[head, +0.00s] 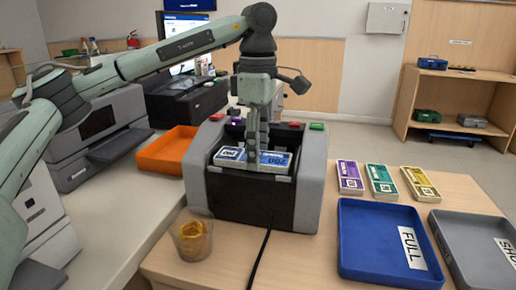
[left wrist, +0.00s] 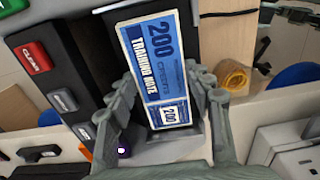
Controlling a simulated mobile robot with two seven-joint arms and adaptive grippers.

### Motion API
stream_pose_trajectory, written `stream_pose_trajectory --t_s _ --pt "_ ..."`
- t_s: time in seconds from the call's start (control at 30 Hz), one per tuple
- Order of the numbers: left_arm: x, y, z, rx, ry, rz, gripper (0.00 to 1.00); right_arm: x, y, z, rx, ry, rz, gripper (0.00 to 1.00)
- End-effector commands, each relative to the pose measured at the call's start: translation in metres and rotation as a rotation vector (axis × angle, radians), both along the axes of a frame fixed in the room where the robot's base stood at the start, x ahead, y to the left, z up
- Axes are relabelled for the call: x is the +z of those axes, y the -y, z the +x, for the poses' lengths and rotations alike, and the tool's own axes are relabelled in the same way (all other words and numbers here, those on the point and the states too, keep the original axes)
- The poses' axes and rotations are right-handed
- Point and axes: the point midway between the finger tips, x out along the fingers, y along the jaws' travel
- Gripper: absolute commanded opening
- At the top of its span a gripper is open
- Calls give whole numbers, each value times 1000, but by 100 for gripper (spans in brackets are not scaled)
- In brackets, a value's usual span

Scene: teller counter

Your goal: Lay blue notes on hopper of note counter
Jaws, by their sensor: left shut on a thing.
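The blue 200 training notes (head: 277,161) lie flat in the top opening of the note counter (head: 245,201), at its hopper. They also show in the left wrist view (left wrist: 155,62), face up between my fingers. My left gripper (head: 253,160) reaches down from above and is shut on the blue notes. In the left wrist view its fingers (left wrist: 163,92) stand on either side of the bundle. The hopper floor under the notes is hidden. My right gripper is not in view.
Purple (head: 349,177), green (head: 381,181) and yellow (head: 420,184) bundles lie right of the counter. A blue FULL tray (head: 352,245) and grey tray (head: 466,248) stand in front of them. An orange tray (head: 160,165) is left; a cup (head: 193,240) stands near the front.

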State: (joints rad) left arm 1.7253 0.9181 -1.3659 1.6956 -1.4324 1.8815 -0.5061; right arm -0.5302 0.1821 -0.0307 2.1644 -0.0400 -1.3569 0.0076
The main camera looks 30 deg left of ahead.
Motion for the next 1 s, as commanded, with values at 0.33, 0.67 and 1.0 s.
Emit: stream_pose_trajectory --t_s 0.33,0.67,1.0 --pt "-1 0 0 0 0 0 72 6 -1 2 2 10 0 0" --pt "15 1 1 0 2 0 72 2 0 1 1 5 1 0" --pt "91 0 0 1 4 1 72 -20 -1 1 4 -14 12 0"
